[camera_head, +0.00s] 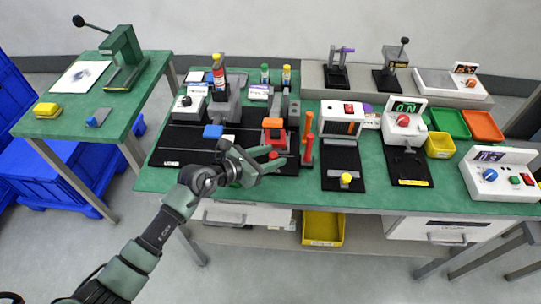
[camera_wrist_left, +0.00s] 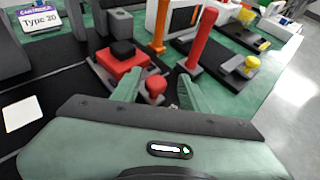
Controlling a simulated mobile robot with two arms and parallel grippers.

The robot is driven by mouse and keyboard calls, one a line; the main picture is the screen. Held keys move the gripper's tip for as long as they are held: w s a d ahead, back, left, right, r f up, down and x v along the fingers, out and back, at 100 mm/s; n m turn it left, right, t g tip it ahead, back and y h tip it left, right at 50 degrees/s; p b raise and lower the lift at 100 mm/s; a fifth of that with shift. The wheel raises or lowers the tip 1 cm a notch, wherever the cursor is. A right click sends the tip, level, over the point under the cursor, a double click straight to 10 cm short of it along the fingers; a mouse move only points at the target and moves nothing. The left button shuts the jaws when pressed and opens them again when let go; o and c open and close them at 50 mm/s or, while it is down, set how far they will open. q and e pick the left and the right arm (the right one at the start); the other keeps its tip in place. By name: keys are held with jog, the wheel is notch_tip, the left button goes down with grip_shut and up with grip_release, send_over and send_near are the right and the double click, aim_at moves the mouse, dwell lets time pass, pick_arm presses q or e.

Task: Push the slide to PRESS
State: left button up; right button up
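The slide (camera_head: 274,124) is a red block with a black top on a dark base at the middle of the green bench. In the left wrist view the red slide block (camera_wrist_left: 122,66) is just beyond my fingers. A red round knob (camera_wrist_left: 156,86) stands on its near side. My left gripper (camera_wrist_left: 160,92) is open, with one finger on each side of the knob; I cannot tell whether they touch it. In the head view my left gripper (camera_head: 275,157) reaches in from the left and partly covers the base. No PRESS label is readable. My right gripper is not in view.
Close right of the slide stand an orange post (camera_head: 308,124) and a red post (camera_wrist_left: 199,40). A black fixture with a yellow knob (camera_head: 346,178) is further right. A yellow bin (camera_head: 323,228) sits below the bench.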

pick_arm(q)
jog(key=v, duration=0.7)
jog(key=shift+s+a+r, duration=0.15)
jog(key=shift+s+a, duration=0.05)
jog(key=shift+s, duration=0.1)
